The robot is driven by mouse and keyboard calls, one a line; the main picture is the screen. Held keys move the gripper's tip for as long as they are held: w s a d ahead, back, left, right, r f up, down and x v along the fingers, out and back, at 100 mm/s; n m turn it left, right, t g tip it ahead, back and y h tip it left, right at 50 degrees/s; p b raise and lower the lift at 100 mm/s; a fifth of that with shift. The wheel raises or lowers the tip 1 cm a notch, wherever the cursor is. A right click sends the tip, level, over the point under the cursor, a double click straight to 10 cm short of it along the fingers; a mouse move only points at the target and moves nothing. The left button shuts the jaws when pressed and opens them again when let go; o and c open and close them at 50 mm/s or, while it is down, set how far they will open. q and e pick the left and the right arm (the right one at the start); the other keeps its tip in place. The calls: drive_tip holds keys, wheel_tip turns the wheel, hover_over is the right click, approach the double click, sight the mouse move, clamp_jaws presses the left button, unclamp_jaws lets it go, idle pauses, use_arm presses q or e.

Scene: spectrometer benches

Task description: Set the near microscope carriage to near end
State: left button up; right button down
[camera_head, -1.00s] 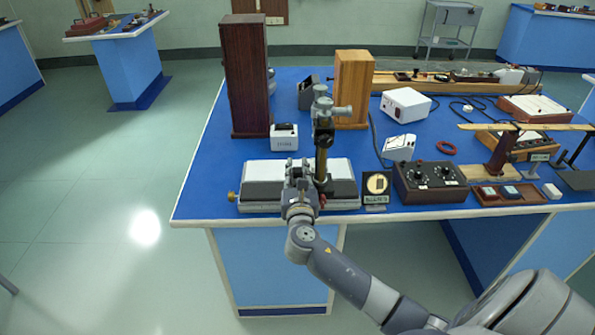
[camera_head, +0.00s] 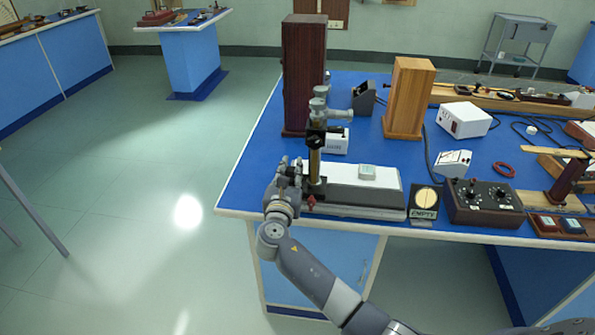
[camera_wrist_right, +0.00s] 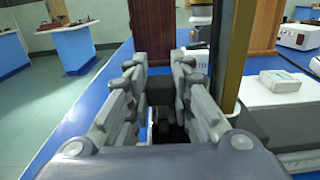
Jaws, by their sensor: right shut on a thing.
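The near microscope carriage (camera_head: 315,160), an upright brass and black column with a grey horizontal tube, stands at the left end of its base. The long white and dark base (camera_head: 352,195) lies along the bench's front edge. My right gripper (camera_head: 290,172) is at the foot of the carriage, on its left side, and shut on it. My left gripper is not in view.
A small pale block (camera_head: 367,172) lies on the base. A dark wooden box (camera_head: 304,75) and a lighter one (camera_head: 408,98) stand behind. Floor is open left.

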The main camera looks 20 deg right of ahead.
drive_tip(key=shift+a, duration=0.25)
drive_tip(key=c, duration=1.4)
unclamp_jaws()
drive_tip(key=shift+w+a, duration=0.1)
drive_tip(key=shift+w, duration=0.05)
drive_tip(key=shift+s+a+f, duration=0.1)
drive_tip(key=shift+s+a, duration=0.1)
drive_tip(key=shift+s, duration=0.3)
drive_tip(key=v, duration=1.1)
